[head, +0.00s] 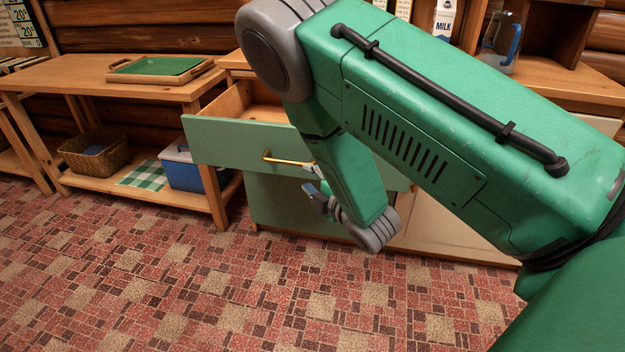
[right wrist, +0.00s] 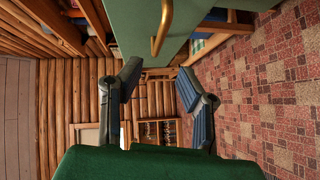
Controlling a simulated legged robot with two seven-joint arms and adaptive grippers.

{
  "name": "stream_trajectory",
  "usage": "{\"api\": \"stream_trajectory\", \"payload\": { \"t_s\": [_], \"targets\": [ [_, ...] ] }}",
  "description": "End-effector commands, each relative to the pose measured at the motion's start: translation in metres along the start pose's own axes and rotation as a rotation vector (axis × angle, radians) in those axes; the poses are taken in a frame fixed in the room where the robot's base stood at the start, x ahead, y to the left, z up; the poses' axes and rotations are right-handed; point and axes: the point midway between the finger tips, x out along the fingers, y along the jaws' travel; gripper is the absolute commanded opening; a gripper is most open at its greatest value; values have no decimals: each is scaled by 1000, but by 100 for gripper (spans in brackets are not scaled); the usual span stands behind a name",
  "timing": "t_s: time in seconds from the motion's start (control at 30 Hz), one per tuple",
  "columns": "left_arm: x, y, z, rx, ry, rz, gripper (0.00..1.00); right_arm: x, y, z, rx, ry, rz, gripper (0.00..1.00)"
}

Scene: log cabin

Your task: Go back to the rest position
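My right arm comes in from the right of the head view and bends down in front of a green cabinet. My right gripper (head: 311,180) is partly hidden by its own arm and sits by the brass handle (head: 283,159) of a pulled-out drawer (head: 235,142). In the right wrist view, the two fingers of the right gripper (right wrist: 159,80) are spread apart with nothing between them. The handle (right wrist: 161,30) shows above the fingertips, outside the fingers; I see no grip on it. My left gripper is not in view.
A wooden side table (head: 95,75) holds a tray (head: 162,67); its lower shelf has a basket (head: 93,153), a checked cloth (head: 144,175) and a blue cooler (head: 186,169). A milk carton (head: 444,18) and a jug (head: 502,43) stand on the counter. The carpet in front is clear.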

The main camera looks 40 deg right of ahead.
Motion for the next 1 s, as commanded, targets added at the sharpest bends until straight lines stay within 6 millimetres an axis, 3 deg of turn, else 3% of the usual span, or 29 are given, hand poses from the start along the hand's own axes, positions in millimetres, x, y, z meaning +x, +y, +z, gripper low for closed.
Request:
{"api": "stream_trajectory", "payload": {
  "t_s": [0.57, 0.7, 0.77, 0.87, 1.0],
  "targets": [
    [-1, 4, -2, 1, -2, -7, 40, -4, 0, 0, 0, -1, 0, 32],
    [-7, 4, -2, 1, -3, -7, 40, -12, -14, 2, 67, -29, -65, 32],
    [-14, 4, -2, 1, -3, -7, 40, -24, -32, 5, 155, -70, -149, 32],
    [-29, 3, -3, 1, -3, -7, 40, -62, -78, 7, 372, -194, -349, 32],
    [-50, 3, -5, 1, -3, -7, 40, -144, -140, 0, 697, -458, -644, 32]
  ]
}}
